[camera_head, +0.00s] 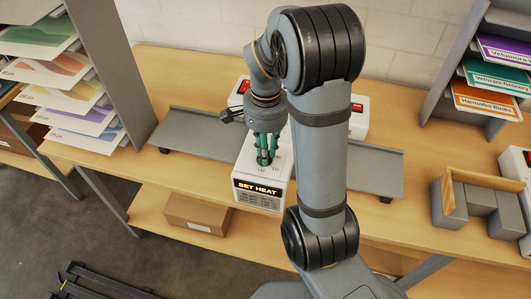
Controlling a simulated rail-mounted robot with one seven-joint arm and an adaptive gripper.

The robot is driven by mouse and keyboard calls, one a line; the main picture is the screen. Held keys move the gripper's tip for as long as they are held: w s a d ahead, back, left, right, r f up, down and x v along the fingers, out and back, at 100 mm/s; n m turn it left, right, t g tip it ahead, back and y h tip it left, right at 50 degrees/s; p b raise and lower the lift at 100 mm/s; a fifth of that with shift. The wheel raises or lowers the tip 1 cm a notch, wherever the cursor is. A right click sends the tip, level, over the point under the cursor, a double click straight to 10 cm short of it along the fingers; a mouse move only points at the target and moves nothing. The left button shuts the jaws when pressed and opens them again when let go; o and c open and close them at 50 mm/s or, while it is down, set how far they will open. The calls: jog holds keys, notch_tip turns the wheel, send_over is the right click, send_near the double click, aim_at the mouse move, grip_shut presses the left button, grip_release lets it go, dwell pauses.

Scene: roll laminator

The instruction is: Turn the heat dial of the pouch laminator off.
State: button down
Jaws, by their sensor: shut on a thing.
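The pouch laminator (280,190) is a white machine on the wooden table, with a dark "SET HEAT" panel (259,190) on its front. My gripper (265,162) points down onto the top of the laminator's front box, just behind that panel. Its green-toned fingers are shut on the heat dial, which they hide almost entirely. Small printed markings show on the white top beside the fingertips. The dial's pointer and setting cannot be read. My arm covers much of the laminator's right side.
Grey trays extend left (190,134) and right (368,170) of the laminator. Paper racks stand at the far left and upper right. A wooden-backed grey holder (480,205) sits at right. A cardboard box (198,213) lies on the lower shelf.

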jog(key=shift+w+n+b, duration=0.15)
jog(key=shift+n+b, duration=0.25)
jog(key=shift+n, duration=1.9)
jog(key=c, duration=1.6)
grip_release()
jog(key=shift+c, duration=0.2)
notch_tip(320, 180, up, 12)
notch_tip(320, 180, down, 12)
jog(key=shift+f, duration=0.1)
